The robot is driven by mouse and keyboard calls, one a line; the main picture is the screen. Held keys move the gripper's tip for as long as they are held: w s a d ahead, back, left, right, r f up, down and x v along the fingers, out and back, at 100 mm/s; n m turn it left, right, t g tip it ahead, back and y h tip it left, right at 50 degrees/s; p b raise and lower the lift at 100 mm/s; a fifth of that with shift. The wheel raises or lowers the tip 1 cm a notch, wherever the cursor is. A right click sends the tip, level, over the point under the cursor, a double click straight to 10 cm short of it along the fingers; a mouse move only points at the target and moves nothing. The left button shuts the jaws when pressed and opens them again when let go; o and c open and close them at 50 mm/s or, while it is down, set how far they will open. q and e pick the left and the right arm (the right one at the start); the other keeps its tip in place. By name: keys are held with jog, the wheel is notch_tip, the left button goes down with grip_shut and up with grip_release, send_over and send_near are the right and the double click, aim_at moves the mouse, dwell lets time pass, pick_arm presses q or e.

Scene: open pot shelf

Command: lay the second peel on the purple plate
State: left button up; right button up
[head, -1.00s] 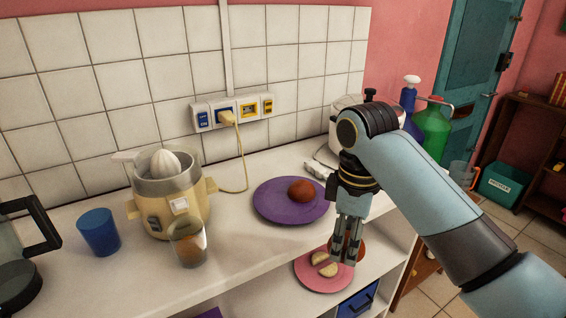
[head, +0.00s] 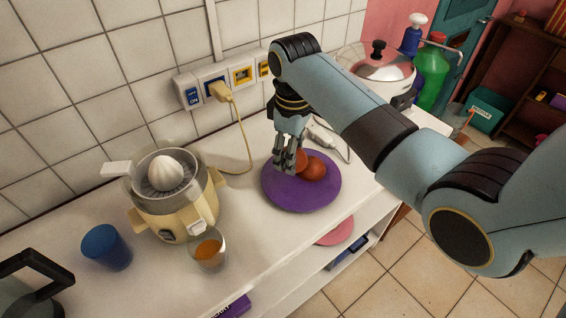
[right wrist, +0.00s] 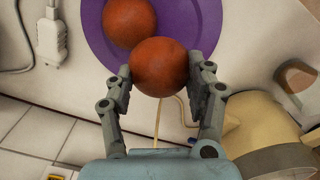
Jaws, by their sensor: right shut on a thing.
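My right gripper (head: 290,165) is shut on an orange-brown round peel (right wrist: 158,67), which sits between both fingers in the right wrist view. The held peel is over the left part of the purple plate (head: 305,198); I cannot tell whether it touches the plate. Another orange-brown peel (head: 314,168) lies on the plate just right of the gripper. It also shows in the right wrist view (right wrist: 128,20), behind the held one. My left gripper is not in view.
A pink plate (head: 337,232) shows partly on the shelf below. A pot (head: 378,68) stands at the back right.

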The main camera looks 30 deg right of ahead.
aim_at(283, 175)
jog(key=shift+w+a+f, duration=0.4)
jog(key=shift+w+f, duration=0.05)
jog(key=shift+w, duration=0.15)
jog(key=shift+w+a+f, duration=0.1)
jog(key=shift+w+f, duration=0.05)
jog(key=shift+f, duration=0.35)
notch_tip(283, 175, down, 3)
jog(key=shift+f, duration=0.25)
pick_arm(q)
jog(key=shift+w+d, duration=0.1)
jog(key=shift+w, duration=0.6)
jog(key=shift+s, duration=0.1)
pick_arm(e)
jog(key=shift+a, duration=0.1)
jog(key=o, duration=1.1)
